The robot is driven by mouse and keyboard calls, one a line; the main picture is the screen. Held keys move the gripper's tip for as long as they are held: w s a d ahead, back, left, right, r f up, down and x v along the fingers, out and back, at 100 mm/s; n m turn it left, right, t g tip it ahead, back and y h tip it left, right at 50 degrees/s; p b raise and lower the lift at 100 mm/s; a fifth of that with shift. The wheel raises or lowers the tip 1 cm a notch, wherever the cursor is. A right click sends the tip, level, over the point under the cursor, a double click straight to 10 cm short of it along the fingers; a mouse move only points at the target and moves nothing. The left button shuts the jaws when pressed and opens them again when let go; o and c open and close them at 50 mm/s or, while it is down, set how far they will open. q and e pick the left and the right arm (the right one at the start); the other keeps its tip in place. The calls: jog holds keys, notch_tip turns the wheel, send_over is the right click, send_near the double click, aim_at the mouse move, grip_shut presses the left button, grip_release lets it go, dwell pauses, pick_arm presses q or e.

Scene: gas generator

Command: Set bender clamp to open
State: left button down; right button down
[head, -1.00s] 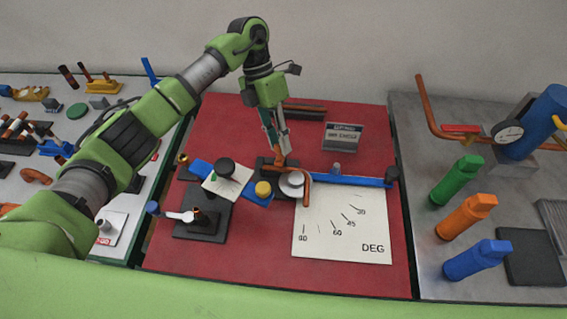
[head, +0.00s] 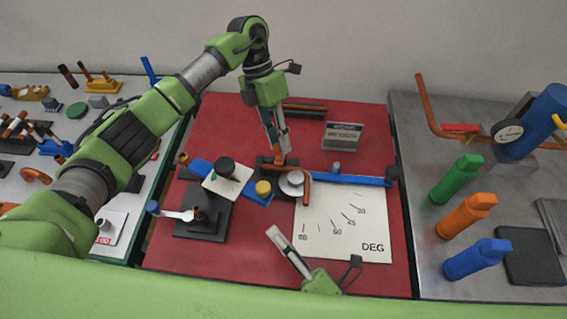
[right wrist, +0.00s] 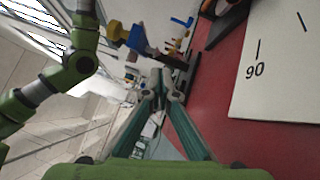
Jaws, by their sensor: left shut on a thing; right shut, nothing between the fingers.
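The bender stands on the red mat, with a blue bar, a grey round die (head: 292,180) and a bent copper pipe (head: 307,190) at the die. A white lever with a blue knob (head: 152,207) lies to the left over a black base (head: 190,232); I cannot tell for sure whether it is the clamp. My left gripper (head: 279,150) is shut at the pipe's upper end, behind the die. My right gripper (head: 273,233) is shut and empty, low over the mat to the right of the lever and apart from it. It also shows in the right wrist view (right wrist: 160,80).
A white angle sheet (head: 340,235) marked DEG lies right of the right gripper. Bottles stand on the right table. The red mat's front (head: 220,262) is clear.

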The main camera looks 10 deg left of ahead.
pick_arm(q)
jog(key=shift+w, duration=0.1)
pick_arm(e)
jog(key=w+d+m, duration=0.1)
jog(key=w+d+r+m+t+h, duration=0.1)
jog(key=w+d, duration=0.1)
jog(key=w+d+m, duration=0.1)
jog(key=w+d, duration=0.1)
jog(key=shift+r+t+h, duration=0.25)
jog(key=shift+t+h, duration=0.05)
jog(key=shift+t, duration=0.1)
pick_arm(q)
jog(key=shift+r, duration=0.1)
pick_arm(e)
jog(key=shift+w+r, duration=0.1)
jog(key=shift+w, duration=0.15)
jog(key=x, duration=0.3)
jog(key=d+x, duration=0.1)
jog(key=x, duration=0.3)
jog(key=w+x, duration=0.1)
jog(key=x, duration=0.3)
jog(key=shift+w+d, duration=0.15)
jog(key=shift+w, duration=0.05)
jog(key=shift+w+d+r, duration=0.1)
jog(key=shift+w, duration=0.55)
